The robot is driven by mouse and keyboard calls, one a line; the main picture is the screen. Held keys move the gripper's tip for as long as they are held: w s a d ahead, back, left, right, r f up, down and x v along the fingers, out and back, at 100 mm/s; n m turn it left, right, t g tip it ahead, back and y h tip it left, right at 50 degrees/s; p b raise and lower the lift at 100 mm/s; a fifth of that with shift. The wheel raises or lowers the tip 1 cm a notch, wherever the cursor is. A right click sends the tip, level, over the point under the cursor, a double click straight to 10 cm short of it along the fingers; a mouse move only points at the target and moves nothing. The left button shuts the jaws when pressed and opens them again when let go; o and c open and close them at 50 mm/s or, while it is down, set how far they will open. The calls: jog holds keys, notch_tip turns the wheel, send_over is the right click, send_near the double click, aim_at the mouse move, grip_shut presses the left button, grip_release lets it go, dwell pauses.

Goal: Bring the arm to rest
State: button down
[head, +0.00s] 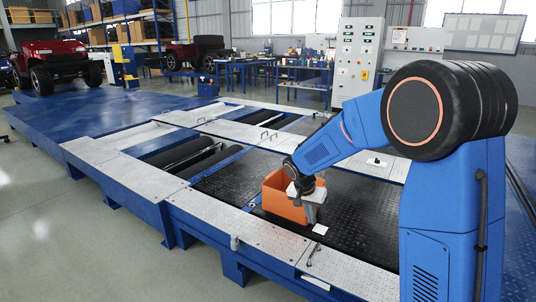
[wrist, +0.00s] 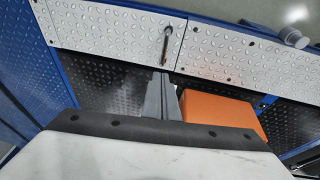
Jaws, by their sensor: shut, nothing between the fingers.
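My blue arm reaches from the right over the roller tester in the head view. My gripper (head: 312,208) hangs at its end, just right of and in front of an orange bin (head: 282,205), with its fingers pointing down. In the wrist view my gripper (wrist: 158,80) shows its grey fingers together, with nothing between them. The orange bin (wrist: 225,115) is to the right of the fingers there, partly hidden by my wrist. I cannot tell whether the gripper touches the bin.
The tester's blue frame carries light tread plates (head: 215,215), dark rollers (head: 195,155) and a black tread plate (head: 350,230). A handle (wrist: 166,45) stands on a light plate beyond the fingers. A grey cylinder (head: 235,243) sits at the frame's near edge. A control cabinet (head: 357,60) stands behind.

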jog(key=s+d+r+n, duration=0.1)
jog(key=s+d+r, duration=0.1)
jog(key=s+r, duration=0.3)
jog(key=s+d+r+n+t+y, duration=0.1)
jog(key=s+d+r, duration=0.2)
jog(key=s, duration=0.4)
jog(key=s+d+r+n, duration=0.1)
jog(key=s+d+r, duration=0.1)
jog(key=s+r, duration=0.35)
jog(key=s+d+n+t+y, duration=0.1)
jog(key=s+n, duration=0.2)
jog(key=s, duration=1.8)
jog(key=shift+s+d+n+t+y, duration=0.25)
jog(key=shift+s+n+t+y, duration=0.1)
jog(key=shift+n+t+y, duration=0.05)
